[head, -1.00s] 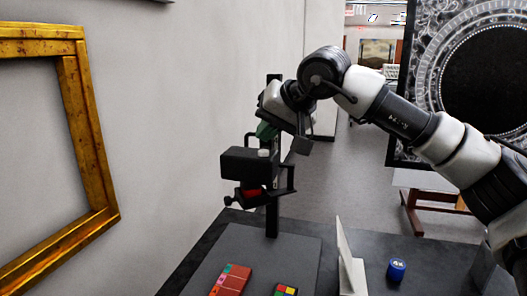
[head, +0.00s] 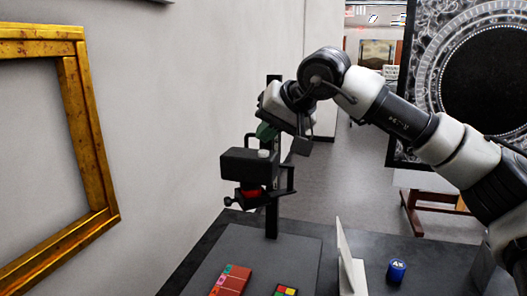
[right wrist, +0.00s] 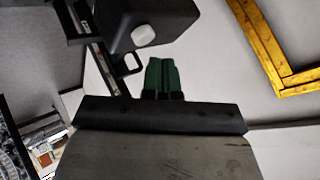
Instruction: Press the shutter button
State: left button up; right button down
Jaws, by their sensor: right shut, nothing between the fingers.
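A black box-shaped camera (head: 240,166) is mounted on an upright black column (head: 272,222) above a dark base board. A white shutter button (head: 264,153) stands up from its top; it also shows in the right wrist view (right wrist: 143,35). My right gripper (head: 264,133) has green fingers and points down just above the button, with a small gap in the head view. In the right wrist view its green fingers (right wrist: 162,74) are together and empty, apart from the button in the picture. My left gripper is not in view.
A red part (head: 250,194) sits under the camera. Color cards (head: 231,281) lie on the board (head: 305,250). A white upright panel (head: 347,255) and a blue weight (head: 396,270) stand to the right. A gilt frame (head: 85,130) hangs on the left wall.

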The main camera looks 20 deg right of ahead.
aim_at(266, 151)
jog(key=shift+f, duration=0.15)
dwell(0.4)
jog(key=shift+f+b, duration=0.3)
jog(key=shift+f, duration=0.35)
dwell(0.6)
jog(key=shift+r, duration=0.1)
jog(key=shift+r+p, duration=0.5)
jog(key=shift+r, duration=0.25)
notch_tip(266, 151, up, 5)
jog(key=p, duration=0.4)
dwell(0.4)
